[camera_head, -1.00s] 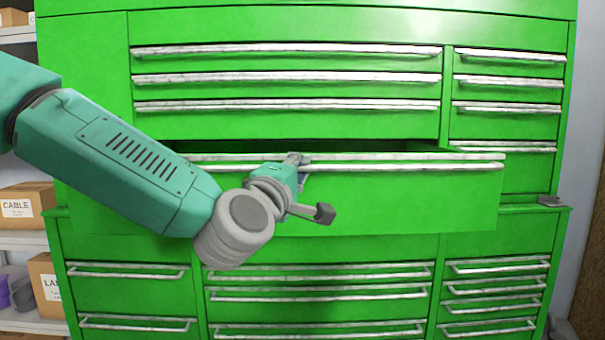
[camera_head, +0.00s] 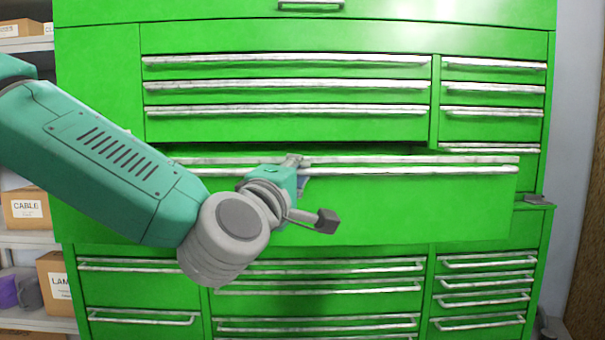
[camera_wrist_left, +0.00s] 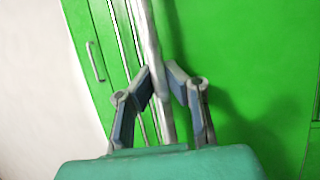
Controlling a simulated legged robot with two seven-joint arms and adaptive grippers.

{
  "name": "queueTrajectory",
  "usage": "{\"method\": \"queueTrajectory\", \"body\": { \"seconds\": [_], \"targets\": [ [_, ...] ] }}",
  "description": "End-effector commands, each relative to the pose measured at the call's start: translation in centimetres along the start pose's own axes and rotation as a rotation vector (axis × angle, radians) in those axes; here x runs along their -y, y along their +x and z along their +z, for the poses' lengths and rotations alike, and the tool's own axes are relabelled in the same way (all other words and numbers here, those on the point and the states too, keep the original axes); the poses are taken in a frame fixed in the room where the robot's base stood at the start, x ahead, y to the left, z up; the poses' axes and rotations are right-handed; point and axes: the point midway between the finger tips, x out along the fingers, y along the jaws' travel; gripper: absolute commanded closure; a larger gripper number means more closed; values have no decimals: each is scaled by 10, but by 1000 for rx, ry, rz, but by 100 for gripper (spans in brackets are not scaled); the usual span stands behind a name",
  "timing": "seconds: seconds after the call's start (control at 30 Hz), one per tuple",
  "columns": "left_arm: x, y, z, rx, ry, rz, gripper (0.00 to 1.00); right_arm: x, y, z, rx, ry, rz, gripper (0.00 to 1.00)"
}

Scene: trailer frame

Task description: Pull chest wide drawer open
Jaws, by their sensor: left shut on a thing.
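The wide drawer (camera_head: 420,205) of the green chest stands pulled out toward me, its front well ahead of the chest face. Its long silver handle (camera_head: 430,171) runs along the top of the front. My left gripper (camera_head: 298,165) is shut on this handle, left of its middle. In the left wrist view the two fingers (camera_wrist_left: 160,85) close on either side of the silver handle (camera_wrist_left: 150,45). The drawer's inside shows only as a dark strip behind its top edge. My right gripper is not in view.
Several shut drawers with silver handles lie above (camera_head: 290,85) and below (camera_head: 320,267) the wide one, with a narrower column (camera_head: 490,88) at the right. Shelves with cardboard boxes (camera_head: 27,208) stand at the left. A grey wall (camera_head: 575,120) is at the right.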

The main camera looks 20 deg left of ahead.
Motion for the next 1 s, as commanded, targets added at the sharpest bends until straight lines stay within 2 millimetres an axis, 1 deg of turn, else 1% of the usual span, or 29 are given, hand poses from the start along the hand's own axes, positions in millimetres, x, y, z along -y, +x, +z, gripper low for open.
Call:
{"method": "queueTrajectory", "body": {
  "seconds": [0.03, 0.23, 0.3, 0.33, 0.77, 0.87, 1.0],
  "targets": [
    [8, -1, 0, 0, 2, -18, 100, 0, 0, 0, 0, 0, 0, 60],
    [8, -1, 0, 0, 3, -18, 100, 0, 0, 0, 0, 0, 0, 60],
    [8, -1, 0, 0, 3, -19, 73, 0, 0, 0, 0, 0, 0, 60],
    [8, -1, 0, 0, 3, -18, 68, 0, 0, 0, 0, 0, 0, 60],
    [1, -3, 1, 0, 2, -4, 68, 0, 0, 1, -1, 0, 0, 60],
    [1, -10, 1, 2, 2, -4, 68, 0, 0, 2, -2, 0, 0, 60],
    [1, -32, 0, 2, 1, -5, 68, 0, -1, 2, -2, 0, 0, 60]
  ]
}}
